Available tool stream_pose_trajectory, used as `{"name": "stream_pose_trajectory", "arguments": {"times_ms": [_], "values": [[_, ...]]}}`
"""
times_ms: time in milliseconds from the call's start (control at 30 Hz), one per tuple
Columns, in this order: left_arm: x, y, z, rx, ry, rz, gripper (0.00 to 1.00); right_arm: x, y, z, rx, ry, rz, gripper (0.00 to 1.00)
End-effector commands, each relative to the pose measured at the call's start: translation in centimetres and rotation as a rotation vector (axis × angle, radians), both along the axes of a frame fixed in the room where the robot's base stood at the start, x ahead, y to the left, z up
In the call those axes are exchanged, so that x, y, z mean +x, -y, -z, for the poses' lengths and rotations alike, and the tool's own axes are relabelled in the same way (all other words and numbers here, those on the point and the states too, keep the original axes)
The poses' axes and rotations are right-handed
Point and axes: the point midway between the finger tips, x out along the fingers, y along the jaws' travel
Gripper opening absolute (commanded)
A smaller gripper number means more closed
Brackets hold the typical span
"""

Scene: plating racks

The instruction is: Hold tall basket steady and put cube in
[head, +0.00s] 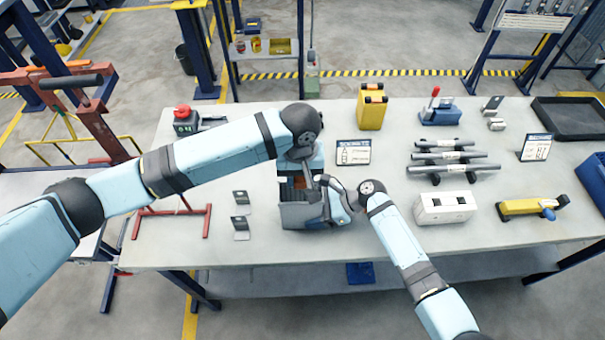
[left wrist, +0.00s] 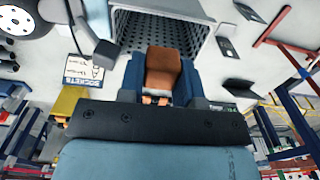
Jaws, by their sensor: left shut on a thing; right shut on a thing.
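The grey tall basket (head: 302,216) stands on the table in front of me; its open mouth and perforated inner wall (left wrist: 205,42) show in the left wrist view. My left gripper (head: 299,181) is shut on an orange-brown cube (left wrist: 163,62), held between its blue fingers at the basket's far side. The cube overlaps the basket mouth in the wrist view; its exact height over the rim is hard to tell. My right gripper (head: 328,190) is shut on the basket's right side. Its fingertips are partly hidden in the head view.
Two small dark stands (head: 240,228) and a red frame (head: 172,222) are left of the basket. Grey rods (head: 453,158), a white block (head: 444,207) and a yellow tool (head: 530,207) lie farther right.

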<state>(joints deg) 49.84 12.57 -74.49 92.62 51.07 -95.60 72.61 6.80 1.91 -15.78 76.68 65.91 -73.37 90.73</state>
Motion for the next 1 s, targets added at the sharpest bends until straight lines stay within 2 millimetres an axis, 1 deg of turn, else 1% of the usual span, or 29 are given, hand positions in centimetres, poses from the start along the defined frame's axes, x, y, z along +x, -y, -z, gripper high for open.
{"name": "stream_pose_trajectory", "arguments": {"times_ms": [167, 1000], "values": [[0.0, 0.0, 0.2, 0.0, 0.0, 0.0, 0.01, 0.0, 0.0, 0.0, 0.0, 0.0, 0.0, 0.35], [0.0, 0.1, 5.2, -0.001, 0.0, 0.0, 0.01, 0.0, 0.0, 0.0, 0.0, 0.0, 0.0, 0.35]]}}
